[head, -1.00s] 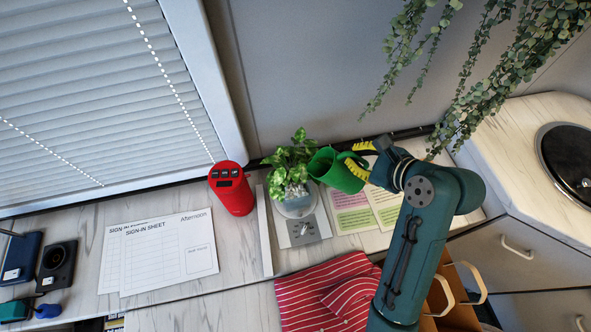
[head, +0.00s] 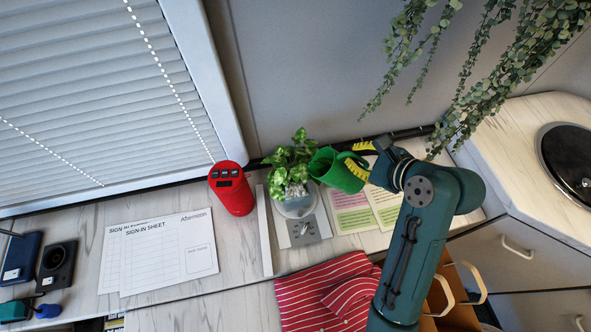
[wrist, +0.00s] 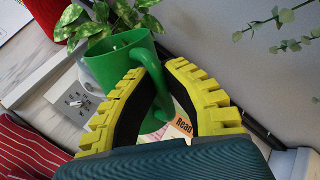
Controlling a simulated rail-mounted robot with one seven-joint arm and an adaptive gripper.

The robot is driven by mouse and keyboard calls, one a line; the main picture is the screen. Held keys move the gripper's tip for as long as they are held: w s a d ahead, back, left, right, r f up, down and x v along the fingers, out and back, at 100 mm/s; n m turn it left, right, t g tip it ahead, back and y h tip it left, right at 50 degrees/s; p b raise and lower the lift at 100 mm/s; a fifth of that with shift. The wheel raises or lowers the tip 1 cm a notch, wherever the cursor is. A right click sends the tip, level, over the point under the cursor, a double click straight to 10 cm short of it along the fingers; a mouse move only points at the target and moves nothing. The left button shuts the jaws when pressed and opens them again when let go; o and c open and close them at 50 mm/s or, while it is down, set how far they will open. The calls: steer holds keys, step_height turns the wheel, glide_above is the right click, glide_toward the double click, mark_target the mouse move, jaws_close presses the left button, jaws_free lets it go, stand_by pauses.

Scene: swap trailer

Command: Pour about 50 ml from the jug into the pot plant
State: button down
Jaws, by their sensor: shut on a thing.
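A green jug (head: 338,171) is held tilted to the left, its mouth close to the leaves of the pot plant (head: 291,160). My gripper (head: 362,159) is shut on the jug's handle, and its yellow fingers (wrist: 162,92) sit either side of the handle in the wrist view. The jug (wrist: 117,68) hides part of the plant there. I cannot make out any stream of water or the level in the jug.
A red cylinder (head: 232,188) stands left of the plant. Sign-in sheets (head: 165,254) lie further left. A red striped cloth (head: 325,295) lies in front. Coloured note sheets (head: 357,217) lie beneath the jug. Trailing leaves (head: 515,50) hang at upper right.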

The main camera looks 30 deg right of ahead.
stand_by(0.5)
steer(key=s+d+f+m+t+y+b, duration=0.2)
steer(key=s+d+f+t+b, duration=0.1)
steer(key=f, duration=0.2)
steer(key=s+d+f+m+t+y+b, duration=0.2)
steer(key=d+f+t+b, duration=0.1)
steer(key=f, duration=0.3)
steer(key=shift+s+d+m+t, duration=0.3)
steer(key=shift+s+d+t, duration=0.1)
steer(key=shift+d, duration=0.25)
steer(key=shift+f, duration=0.1)
stand_by(0.3)
